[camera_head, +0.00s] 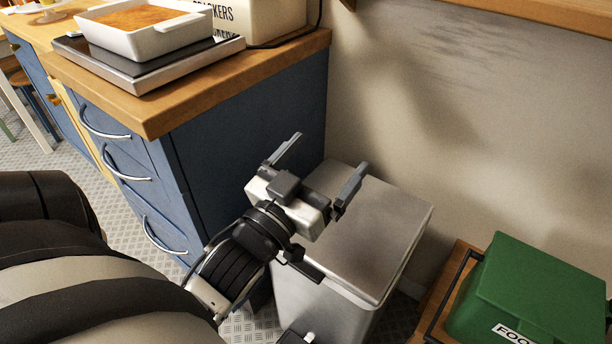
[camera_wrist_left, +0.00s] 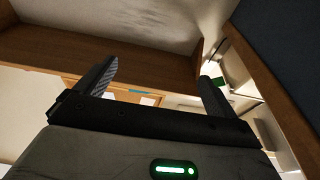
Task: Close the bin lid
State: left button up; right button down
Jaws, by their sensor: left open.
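The bin is a grey metal box (camera_head: 318,304) standing on the floor beside the blue cabinet in the head view. Its flat lid (camera_head: 385,240) lies level across the top and looks shut. My left gripper (camera_head: 330,155) is over the lid's far left part, with its two fingers spread apart and nothing between them. It hides part of the lid and its left edge. I cannot tell whether it touches the lid. The left wrist view shows the same open fingers (camera_wrist_left: 158,72) but not the bin. My right gripper is not in view.
The blue cabinet (camera_head: 245,130) with a wooden top stands close left of the bin. A white baking dish (camera_head: 150,42) sits on it. A green food box (camera_head: 525,285) stands to the right of the bin. The wall (camera_head: 480,130) is behind.

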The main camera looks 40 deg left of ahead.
pick_arm(q)
jog(key=v, duration=0.4)
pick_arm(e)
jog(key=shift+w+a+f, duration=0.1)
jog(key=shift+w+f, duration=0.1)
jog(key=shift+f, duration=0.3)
pick_arm(q)
jog(key=s+d+f+m+g+h+p, duration=0.2)
jog(key=s+d+f+g+h+p, duration=0.1)
jog(key=d+f+g+p, duration=0.7)
jog(key=shift+d+f+m+h+p, duration=0.45)
jog(key=shift+f+h+p, duration=0.25)
jog(key=shift+f, duration=0.3)
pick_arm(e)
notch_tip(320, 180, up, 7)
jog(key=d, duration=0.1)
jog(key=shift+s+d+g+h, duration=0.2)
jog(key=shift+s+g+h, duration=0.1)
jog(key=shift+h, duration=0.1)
